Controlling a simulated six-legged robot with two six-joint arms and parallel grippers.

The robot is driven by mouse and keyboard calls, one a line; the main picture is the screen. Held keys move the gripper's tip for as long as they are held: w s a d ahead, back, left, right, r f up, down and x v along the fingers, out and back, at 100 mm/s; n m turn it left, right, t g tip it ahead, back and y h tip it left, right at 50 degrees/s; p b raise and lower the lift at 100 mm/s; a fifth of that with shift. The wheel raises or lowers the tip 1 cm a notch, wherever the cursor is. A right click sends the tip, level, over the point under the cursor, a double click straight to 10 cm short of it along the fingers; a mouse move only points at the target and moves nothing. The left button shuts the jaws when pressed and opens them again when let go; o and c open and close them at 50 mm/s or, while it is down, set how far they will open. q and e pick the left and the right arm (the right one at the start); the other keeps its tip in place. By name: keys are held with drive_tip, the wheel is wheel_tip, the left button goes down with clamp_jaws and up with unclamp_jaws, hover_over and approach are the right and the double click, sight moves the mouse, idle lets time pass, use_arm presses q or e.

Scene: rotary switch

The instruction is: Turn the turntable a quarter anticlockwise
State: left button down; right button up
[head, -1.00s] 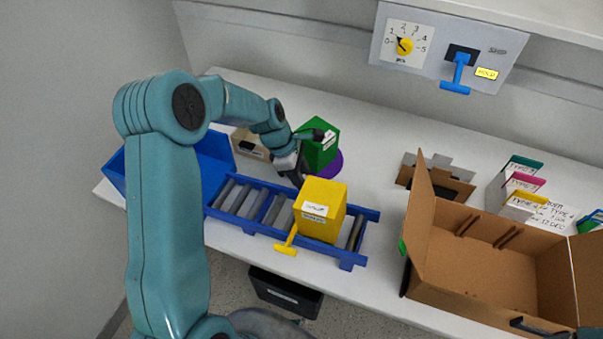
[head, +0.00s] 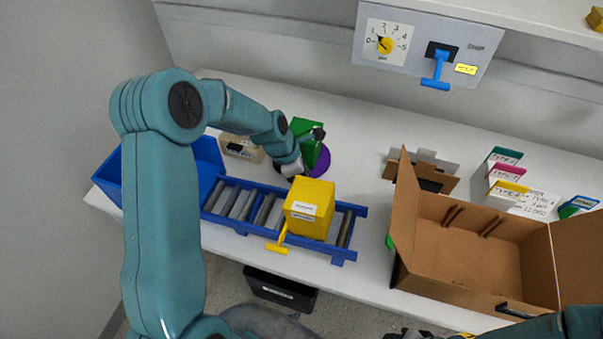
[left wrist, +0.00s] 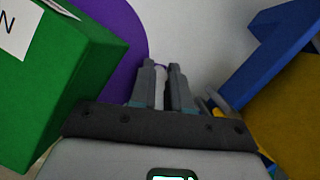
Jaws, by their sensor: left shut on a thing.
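The turntable is a purple disc (head: 321,164) at the middle back of the table. A green box (head: 303,128) with a white label stands on it. In the left wrist view the turntable (left wrist: 122,78) lies behind the fingers, with the green box (left wrist: 60,75) at the left. My left gripper (left wrist: 163,70) is shut at the turntable's edge, with a narrow pale strip between its fingers; the exact part held is unclear. In the head view my left wrist and the yellow box hide the fingertips. My right arm (head: 562,326) is at the bottom right; its jaws are unclear.
A blue bin (head: 112,178) is left, an open cardboard box (head: 485,265) right. A panel (head: 400,65) with dial and blue lever is behind.

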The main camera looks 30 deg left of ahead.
use_arm(q)
drive_tip(key=c, duration=1.1)
unclamp_jaws()
drive_tip(key=shift+s, duration=0.1)
drive_tip(key=shift+r, duration=0.1)
drive_tip(key=v, duration=1.6)
drive_tip(key=shift+r+b, duration=0.15)
drive_tip(key=shift+b, duration=0.2)
drive_tip(key=shift+d, duration=0.1)
